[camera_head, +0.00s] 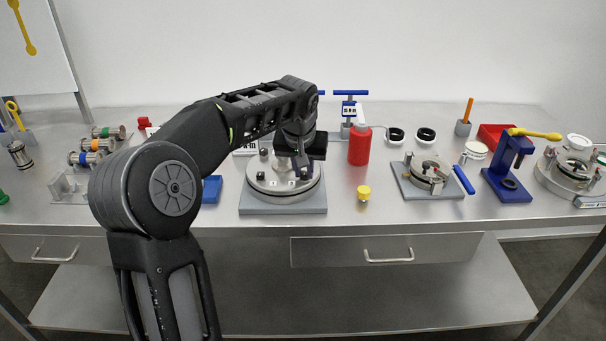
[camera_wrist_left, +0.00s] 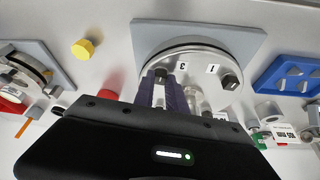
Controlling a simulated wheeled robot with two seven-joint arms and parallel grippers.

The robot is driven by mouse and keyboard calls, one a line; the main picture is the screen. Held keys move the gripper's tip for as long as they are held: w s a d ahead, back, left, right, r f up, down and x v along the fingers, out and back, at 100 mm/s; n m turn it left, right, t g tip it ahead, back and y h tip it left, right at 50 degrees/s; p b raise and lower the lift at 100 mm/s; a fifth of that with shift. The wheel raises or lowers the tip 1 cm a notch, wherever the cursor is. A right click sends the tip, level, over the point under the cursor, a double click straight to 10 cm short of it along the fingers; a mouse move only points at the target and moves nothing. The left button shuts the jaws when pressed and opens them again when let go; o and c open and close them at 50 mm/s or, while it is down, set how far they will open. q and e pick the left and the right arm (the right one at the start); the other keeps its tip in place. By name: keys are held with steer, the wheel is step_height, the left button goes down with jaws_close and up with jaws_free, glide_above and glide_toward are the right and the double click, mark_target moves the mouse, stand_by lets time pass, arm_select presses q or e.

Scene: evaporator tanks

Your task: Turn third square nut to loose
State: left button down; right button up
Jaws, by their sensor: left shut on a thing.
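A round steel tank lid (camera_head: 283,190) sits on a grey square base, and it also shows in the wrist view (camera_wrist_left: 200,48). Small white number labels lie on it; the wrist view reads "3" and "1". One dark square nut (camera_wrist_left: 160,75) stands beside label 3, and another (camera_wrist_left: 230,82) stands beside label 1, free of the gripper. My left gripper (camera_head: 299,166) reaches down over the lid's right side. Its fingers (camera_wrist_left: 161,88) are shut on the nut by label 3. The far part of the lid is hidden behind my gripper.
A red bottle (camera_head: 359,148) and a yellow cap (camera_head: 364,192) stand right of the lid. A blue tray (camera_head: 211,189) is to the left. A second fixture (camera_head: 428,176) and a blue press (camera_head: 507,172) stand farther right. Bare table lies along the front edge.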

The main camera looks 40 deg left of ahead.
arm_select(q)
steer(key=shift+n, duration=0.5)
steer(key=c, duration=1.4)
jaws_free()
steer(key=shift+o, duration=0.2)
steer(key=v, duration=0.8)
steer(key=shift+d+f, duration=0.1)
steer(key=shift+f, duration=0.05)
